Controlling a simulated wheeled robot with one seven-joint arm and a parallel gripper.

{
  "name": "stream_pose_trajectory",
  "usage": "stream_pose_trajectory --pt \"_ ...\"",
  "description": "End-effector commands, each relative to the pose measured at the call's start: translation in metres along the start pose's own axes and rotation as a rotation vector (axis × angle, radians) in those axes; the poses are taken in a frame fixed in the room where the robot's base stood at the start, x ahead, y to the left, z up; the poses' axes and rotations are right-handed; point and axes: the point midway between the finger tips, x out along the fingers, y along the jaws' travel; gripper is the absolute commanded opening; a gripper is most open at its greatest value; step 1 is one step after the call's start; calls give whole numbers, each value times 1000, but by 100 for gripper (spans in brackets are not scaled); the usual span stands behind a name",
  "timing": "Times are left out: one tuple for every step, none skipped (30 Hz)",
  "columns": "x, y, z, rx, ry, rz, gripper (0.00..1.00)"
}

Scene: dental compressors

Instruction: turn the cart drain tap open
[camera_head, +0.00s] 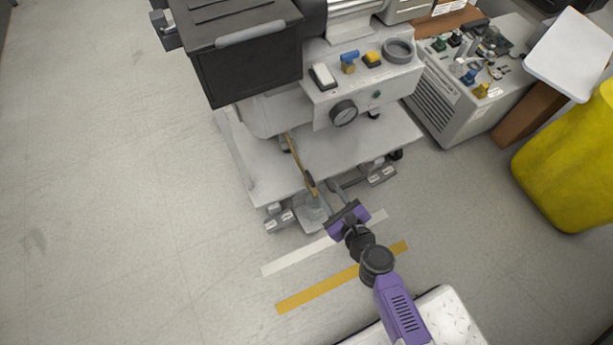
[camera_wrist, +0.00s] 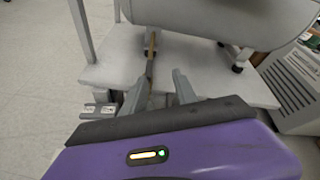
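The cart (camera_head: 265,165) is a pale frame with a low shelf. A thin brass-coloured lever (camera_head: 297,158), which looks like the drain tap's handle, slants down over the shelf's front edge. In the wrist view the lever (camera_wrist: 152,45) hangs below the tank, with its lower end close to the left fingertip. My gripper (camera_head: 325,193) is low in front of the shelf. In the wrist view my gripper (camera_wrist: 160,82) is open, with a clear gap between its fingers. I cannot tell whether a finger touches the lever. The tap's body is mostly hidden.
The cart's panel has a gauge (camera_head: 344,113) and a blue tap (camera_head: 349,57). Caster pedals (camera_head: 280,221) stick out at the front. A grey compressor unit (camera_head: 455,105) and a yellow bin (camera_head: 570,165) stand to the right. The floor at left is clear.

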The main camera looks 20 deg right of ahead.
Motion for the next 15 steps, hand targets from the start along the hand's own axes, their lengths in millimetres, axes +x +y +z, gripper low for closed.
stream_pose_trajectory --pt "-2 12 -8 133 10 28 35" --pt "-3 17 -11 206 14 37 35" --pt "-4 21 -14 286 15 46 35" --pt "-4 22 -12 329 12 49 35" --pt "-4 22 -11 360 8 50 35" --pt "-4 22 -10 385 6 52 35" --pt "-3 22 -10 397 6 53 35" --pt "-2 22 -10 404 5 54 35" --pt "0 22 -10 411 5 53 35" --pt "2 22 -10 413 5 53 35" --pt "5 23 -10 413 5 54 35" --pt "10 23 -10 412 5 54 35" --pt "15 23 -10 411 4 53 35" --pt "19 23 -10 410 4 53 35" --pt "26 24 -10 409 4 53 35"
